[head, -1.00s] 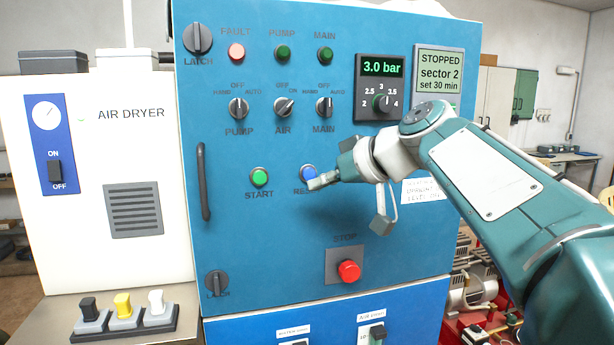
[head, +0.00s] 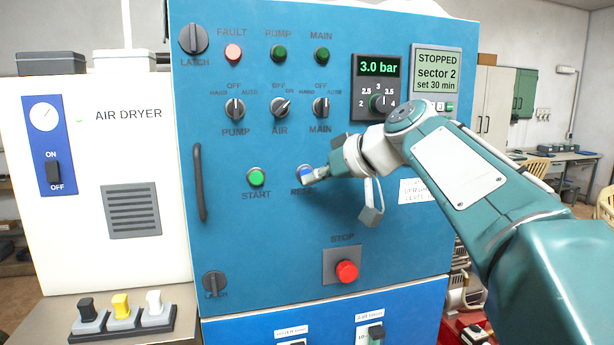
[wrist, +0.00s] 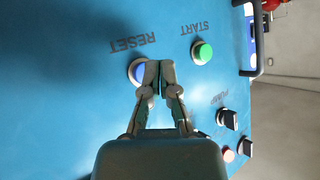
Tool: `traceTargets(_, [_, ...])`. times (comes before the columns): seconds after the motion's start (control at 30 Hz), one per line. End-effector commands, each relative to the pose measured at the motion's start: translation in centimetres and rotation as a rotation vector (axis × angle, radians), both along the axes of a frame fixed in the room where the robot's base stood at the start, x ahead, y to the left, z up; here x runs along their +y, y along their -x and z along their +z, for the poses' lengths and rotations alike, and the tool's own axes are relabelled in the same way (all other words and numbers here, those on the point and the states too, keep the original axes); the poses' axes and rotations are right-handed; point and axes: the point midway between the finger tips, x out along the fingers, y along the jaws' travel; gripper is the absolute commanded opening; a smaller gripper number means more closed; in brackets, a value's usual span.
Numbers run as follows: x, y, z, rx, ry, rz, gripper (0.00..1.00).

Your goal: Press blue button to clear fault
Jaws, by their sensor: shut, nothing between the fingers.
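The blue reset button (head: 304,171) sits on the blue cabinet door (head: 260,235), right of the green start button (head: 257,177). My gripper (head: 309,180) is shut and empty, its fingertips in front of the blue button and partly covering it. In the wrist view the blue button (wrist: 138,72) shows just left of my fingertips (wrist: 159,66), under the RESET label. I cannot tell whether the tips touch it. The pink fault lamp (head: 233,52) is at the upper left of the door. The display (head: 437,71) reads STOPPED, sector 2.
The red stop button (head: 346,271) stands out below. Selector knobs (head: 279,108) and a pressure dial (head: 380,102) are above. A dark door handle (head: 199,183) is at the left. The white air dryer (head: 110,200) stands left of the cabinet.

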Motion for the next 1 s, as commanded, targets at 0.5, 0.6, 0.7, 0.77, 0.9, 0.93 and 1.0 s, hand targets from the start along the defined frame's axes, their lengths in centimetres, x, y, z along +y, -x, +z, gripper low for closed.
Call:
traceTargets(0.5, [0.00, 0.01, -0.01, 0.000, 0.000, 0.000, 0.00])
traceTargets(0.6, [0.00, 0.01, -0.01, 0.000, 0.000, 0.000, 0.00])
traceTargets(0.7, [0.01, -0.01, 0.00, 0.000, 0.000, 0.000, 0.00])
traceTargets(0.77, [0.02, -0.09, 0.03, 0.000, 0.000, 0.000, 0.00])
traceTargets(0.9, [0.08, -0.53, 0.10, 0.000, 0.000, 0.000, 0.00])
traceTargets(0.93, [0.09, -0.61, 0.11, 0.001, 0.001, 0.000, 0.00])
traceTargets(1.0, [0.10, -0.71, 0.16, 0.001, 0.001, 0.000, 0.00])
